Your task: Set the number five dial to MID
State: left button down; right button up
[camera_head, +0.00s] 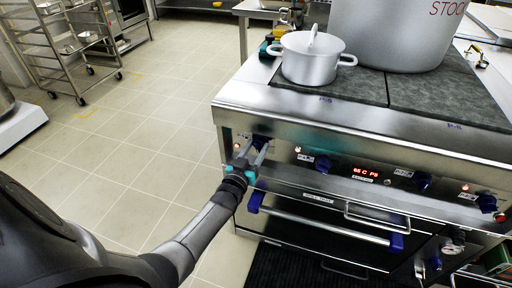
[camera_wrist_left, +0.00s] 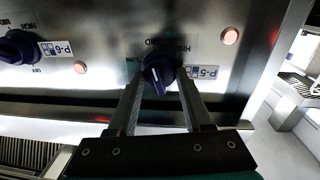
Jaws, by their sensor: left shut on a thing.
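The number five dial is a dark blue knob (camera_wrist_left: 158,72) beside a P-5 label (camera_wrist_left: 202,72) in the left wrist view. HIGH and MID marks show above it, appearing upside down there. A white line on the knob runs down toward the gripper side; I cannot tell for sure which mark it indicates. The dial also shows at the left end of the front panel in the head view (camera_head: 262,139). My left gripper (camera_head: 253,151) reaches it from the front, with a finger on each side, shut on the knob. My right gripper is not in view.
Another blue dial (camera_head: 323,164) sits to the right, marked P-6 in the wrist view. The oven door handle (camera_head: 322,226) runs below the panel. A lidded pot (camera_head: 310,62) and a large stockpot (camera_head: 392,35) stand on the cooktop.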

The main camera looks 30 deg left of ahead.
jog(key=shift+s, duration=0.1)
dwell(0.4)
pick_arm(q)
jog(key=shift+c, duration=1.6)
grip_release()
jog(key=shift+s, duration=0.2)
jog(key=shift+s+d, duration=0.1)
jog(key=shift+s, duration=0.2)
jog(key=s+d+p, duration=0.2)
jog(key=s+p, duration=0.2)
jog(key=s, duration=1)
jog(key=shift+d+p, duration=0.15)
jog(key=shift+p, duration=0.25)
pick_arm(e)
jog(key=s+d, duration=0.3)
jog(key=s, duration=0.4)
